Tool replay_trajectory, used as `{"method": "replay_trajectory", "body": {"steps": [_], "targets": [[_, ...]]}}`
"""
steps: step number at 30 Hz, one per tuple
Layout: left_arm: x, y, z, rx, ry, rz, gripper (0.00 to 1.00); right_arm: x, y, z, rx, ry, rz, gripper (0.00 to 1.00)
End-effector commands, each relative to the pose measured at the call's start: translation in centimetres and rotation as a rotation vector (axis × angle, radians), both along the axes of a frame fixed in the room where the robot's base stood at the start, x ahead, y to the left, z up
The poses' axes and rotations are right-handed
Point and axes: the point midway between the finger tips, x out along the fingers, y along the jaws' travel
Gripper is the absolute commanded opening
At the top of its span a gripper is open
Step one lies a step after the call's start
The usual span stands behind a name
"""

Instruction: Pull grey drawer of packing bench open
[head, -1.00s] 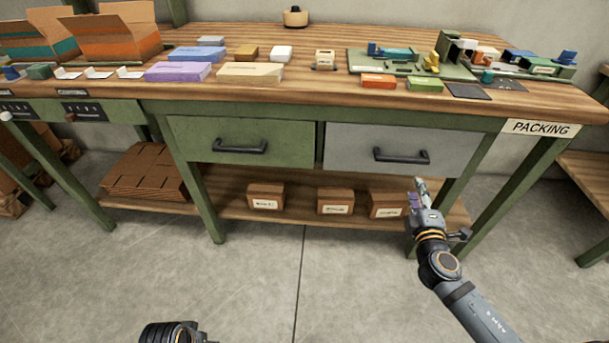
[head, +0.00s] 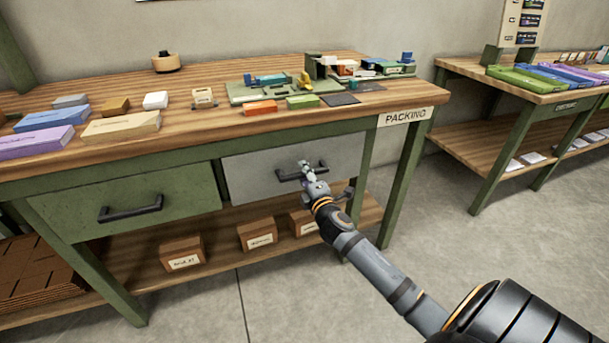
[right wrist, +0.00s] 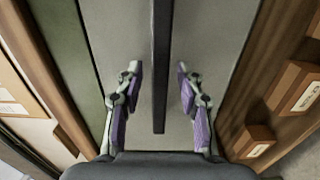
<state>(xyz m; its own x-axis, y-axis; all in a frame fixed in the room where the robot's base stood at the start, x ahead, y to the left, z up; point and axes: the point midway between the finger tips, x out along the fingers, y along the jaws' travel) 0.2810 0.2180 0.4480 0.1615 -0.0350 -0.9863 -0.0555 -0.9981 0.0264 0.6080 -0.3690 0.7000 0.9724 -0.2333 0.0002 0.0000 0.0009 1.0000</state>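The grey drawer (head: 262,177) sits at the right under the bench top and looks closed, flush with the front. Its dark bar handle (head: 302,173) runs across its face. My right gripper (head: 306,168) is in front of the handle in the head view. In the right wrist view the right gripper (right wrist: 160,85) is open, with its two purple-padded fingers apart and the handle (right wrist: 160,70) running between them, touching neither. The packing bench (head: 410,95) carries a PACKING sign at its right corner. My left gripper is not in view.
A green drawer (head: 130,203) with its own dark handle is left of the grey one. Small brown boxes (head: 258,233) stand on the lower shelf. Coloured boxes and fixtures lie on the bench top. Another bench (head: 500,140) stands at the right, with clear floor between.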

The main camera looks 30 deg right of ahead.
Motion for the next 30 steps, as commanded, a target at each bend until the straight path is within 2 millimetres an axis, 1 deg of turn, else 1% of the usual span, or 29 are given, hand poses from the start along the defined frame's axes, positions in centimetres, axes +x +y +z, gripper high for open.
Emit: {"method": "replay_trajectory", "body": {"steps": [5,6,14,30], "targets": [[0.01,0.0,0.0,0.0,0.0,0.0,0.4,0.01,0.0,-0.03,0.001,0.001,0.0,0.38],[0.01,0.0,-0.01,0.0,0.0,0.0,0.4,0.01,0.0,-0.03,0.001,0.001,0.0,0.36],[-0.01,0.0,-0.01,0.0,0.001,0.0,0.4,-0.01,0.0,-0.04,0.0,0.001,0.0,0.01],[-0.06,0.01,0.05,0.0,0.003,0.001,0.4,-0.03,-0.01,-0.08,0.001,0.002,0.0,0.0]]}}
